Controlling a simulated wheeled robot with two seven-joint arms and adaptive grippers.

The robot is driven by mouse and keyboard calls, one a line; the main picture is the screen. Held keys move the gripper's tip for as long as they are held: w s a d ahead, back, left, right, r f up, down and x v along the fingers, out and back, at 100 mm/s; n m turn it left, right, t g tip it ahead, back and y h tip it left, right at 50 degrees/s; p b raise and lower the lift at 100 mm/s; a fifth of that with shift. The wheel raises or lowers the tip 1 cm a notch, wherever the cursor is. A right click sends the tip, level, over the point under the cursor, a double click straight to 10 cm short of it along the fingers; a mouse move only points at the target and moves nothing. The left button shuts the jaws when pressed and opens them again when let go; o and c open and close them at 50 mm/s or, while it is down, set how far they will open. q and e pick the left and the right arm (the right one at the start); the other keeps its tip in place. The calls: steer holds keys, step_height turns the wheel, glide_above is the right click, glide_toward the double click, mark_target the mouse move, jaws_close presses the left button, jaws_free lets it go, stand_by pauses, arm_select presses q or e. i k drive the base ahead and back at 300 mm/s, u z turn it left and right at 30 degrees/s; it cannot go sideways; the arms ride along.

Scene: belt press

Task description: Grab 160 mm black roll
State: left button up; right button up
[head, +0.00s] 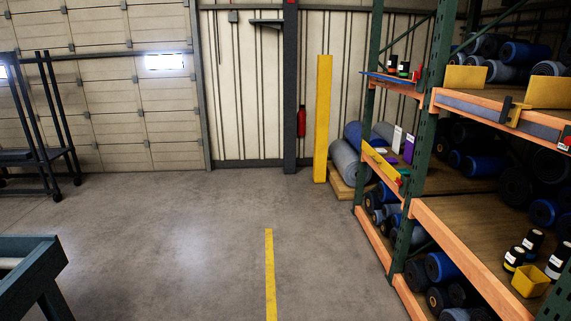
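Several black rolls lie among blue and grey ones on the orange and green rack at the right. One black roll (515,187) is on the middle shelf, with its end facing out. Another black roll (438,300) is on the lower level, near the bottom of the view. I cannot read any size, so I cannot tell which roll is 160 mm. Neither of my grippers is in view.
The rack's orange beam (465,258) and green post (420,150) edge the right side. A yellow post (323,118) stands by the back wall. A dark table (35,255) is at the lower left, a cart (45,125) behind it. The middle floor is clear.

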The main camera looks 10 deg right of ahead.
mark_target(393, 62)
steer(key=z, duration=0.05)
steer(key=i, duration=1.9)
steer(key=z, duration=0.45)
steer(key=i, duration=1.95)
steer(key=z, duration=0.7)
steer(key=i, duration=2)
steer(key=z, duration=0.4)
